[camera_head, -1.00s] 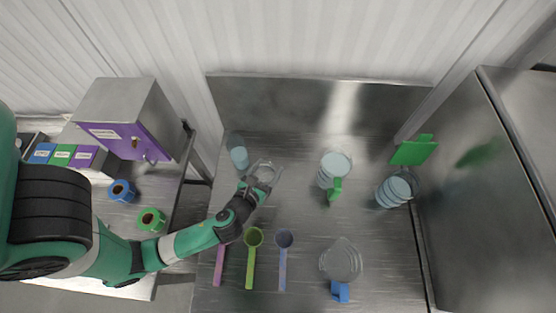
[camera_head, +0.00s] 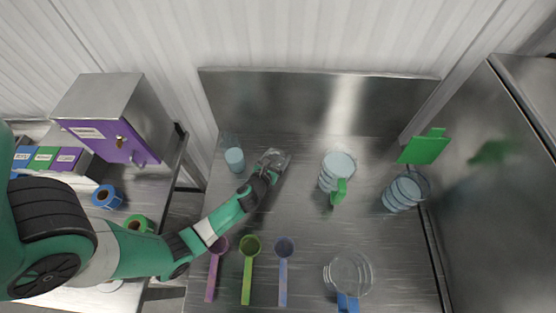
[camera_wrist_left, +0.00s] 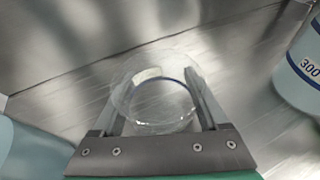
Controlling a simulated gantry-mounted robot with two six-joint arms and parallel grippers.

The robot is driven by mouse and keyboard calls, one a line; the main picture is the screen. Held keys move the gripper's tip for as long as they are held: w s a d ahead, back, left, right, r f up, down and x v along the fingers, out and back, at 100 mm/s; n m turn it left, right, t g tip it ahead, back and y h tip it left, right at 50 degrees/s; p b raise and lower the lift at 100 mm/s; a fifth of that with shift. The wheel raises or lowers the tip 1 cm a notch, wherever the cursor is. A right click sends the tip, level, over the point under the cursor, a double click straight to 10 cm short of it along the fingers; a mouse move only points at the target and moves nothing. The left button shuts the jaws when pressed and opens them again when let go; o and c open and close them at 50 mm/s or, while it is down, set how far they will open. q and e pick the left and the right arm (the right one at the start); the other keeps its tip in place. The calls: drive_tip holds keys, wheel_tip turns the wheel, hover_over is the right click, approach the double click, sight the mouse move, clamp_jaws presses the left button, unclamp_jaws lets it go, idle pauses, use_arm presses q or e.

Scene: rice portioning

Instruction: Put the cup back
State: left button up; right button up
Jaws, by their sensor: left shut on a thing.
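A clear cup (camera_head: 283,157) is between the fingers of my left gripper (camera_head: 272,161), at the back middle of the steel table. In the left wrist view the transparent cup (camera_wrist_left: 152,92) with a dark ring line sits between the two fingers of the gripper (camera_wrist_left: 160,105), which is shut on it. I cannot tell whether the cup touches the table. A light-blue cup or stack (camera_head: 234,158) stands to its left. My right gripper is not in view.
A blue-white stack with a green handle (camera_head: 338,172) stands to the right, and another stack (camera_head: 405,190) beyond it. Purple, green and blue scoops (camera_head: 248,270) lie in front. A clear jug (camera_head: 348,272) with a blue handle stands front right.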

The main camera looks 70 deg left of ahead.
use_arm(q)
drive_tip(key=shift+w, duration=0.1)
drive_tip(key=o, duration=1)
drive_tip(key=shift+f, duration=0.15)
drive_tip(key=o, duration=0.4)
drive_tip(key=shift+r+p, duration=0.3)
drive_tip(key=shift+r, duration=0.05)
drive_tip(key=p+v, duration=0.2)
drive_tip(key=v, duration=1)
drive_tip(key=shift+d+f, duration=0.1)
